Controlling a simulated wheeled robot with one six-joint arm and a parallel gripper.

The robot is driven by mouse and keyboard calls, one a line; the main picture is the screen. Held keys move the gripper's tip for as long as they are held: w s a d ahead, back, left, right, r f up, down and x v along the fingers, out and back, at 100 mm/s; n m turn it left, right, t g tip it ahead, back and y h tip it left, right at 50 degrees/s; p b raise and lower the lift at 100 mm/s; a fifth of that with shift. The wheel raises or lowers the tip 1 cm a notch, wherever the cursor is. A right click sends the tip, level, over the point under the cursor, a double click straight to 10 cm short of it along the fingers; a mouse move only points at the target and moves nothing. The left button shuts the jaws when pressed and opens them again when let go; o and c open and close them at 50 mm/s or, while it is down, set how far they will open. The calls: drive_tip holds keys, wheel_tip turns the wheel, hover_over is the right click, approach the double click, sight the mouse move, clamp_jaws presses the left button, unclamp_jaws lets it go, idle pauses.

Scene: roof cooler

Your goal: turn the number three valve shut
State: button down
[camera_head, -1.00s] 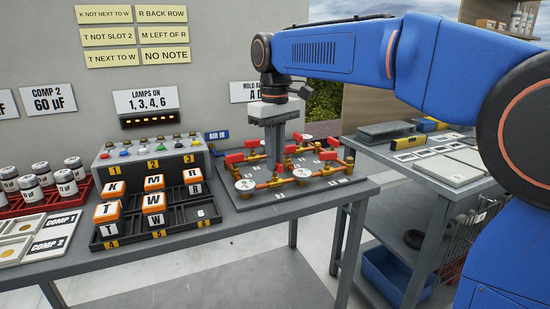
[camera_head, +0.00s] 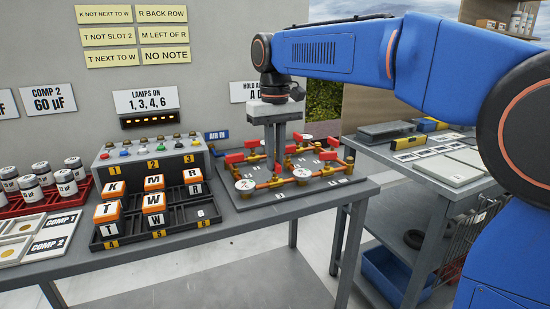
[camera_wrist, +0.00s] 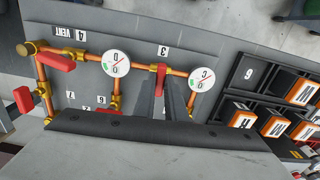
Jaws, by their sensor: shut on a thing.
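The valve board (camera_head: 330,190) carries copper pipes with red-handled valves. In the wrist view, the red handle of the number three valve (camera_wrist: 159,72) sits between the two fingers of my gripper (camera_wrist: 160,88), just below the "3" label (camera_wrist: 163,51). It lies on the pipe between gauge D (camera_wrist: 116,58) and gauge C (camera_wrist: 202,79). The part of the handle that shows points across that pipe. My gripper is shut on the handle.
Other red handles (camera_head: 327,155) and gauges (camera_head: 245,184) stand close around my fingers. Left of the board is a black tray (camera_head: 180,222) with lettered blocks. A second bench (camera_head: 470,180) stands to the right. Bare bench shows along the board's front edge.

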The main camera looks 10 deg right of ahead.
drive_tip(key=c, duration=1.8)
unclamp_jaws()
drive_tip(key=shift+r, duration=0.1)
wheel_tip(320, 180, up, 17)
drive_tip(key=shift+r, duration=0.1)
drive_tip(key=s+d+f+m+t, duration=0.1)
drive_tip(key=s+d+f, duration=0.45)
drive_tip(key=d, duration=0.25)
drive_tip(key=s+d+f+m+t, duration=0.1)
drive_tip(key=s+d+f, duration=0.3)
drive_tip(key=s+f, duration=0.3)
drive_tip(key=s+d+f+m+t, duration=0.1)
drive_tip(key=s+d+f, duration=0.4)
drive_tip(key=f, duration=0.9)
drive_tip(key=s+d+f+m+t, duration=0.1)
drive_tip(key=s+d+f, duration=0.4)
drive_tip(key=s+f, duration=0.4)
drive_tip(key=shift+s+d+f+t, duration=0.15)
drive_tip(key=shift+s+f+t, duration=0.2)
drive_tip(key=shift+f, duration=0.55)
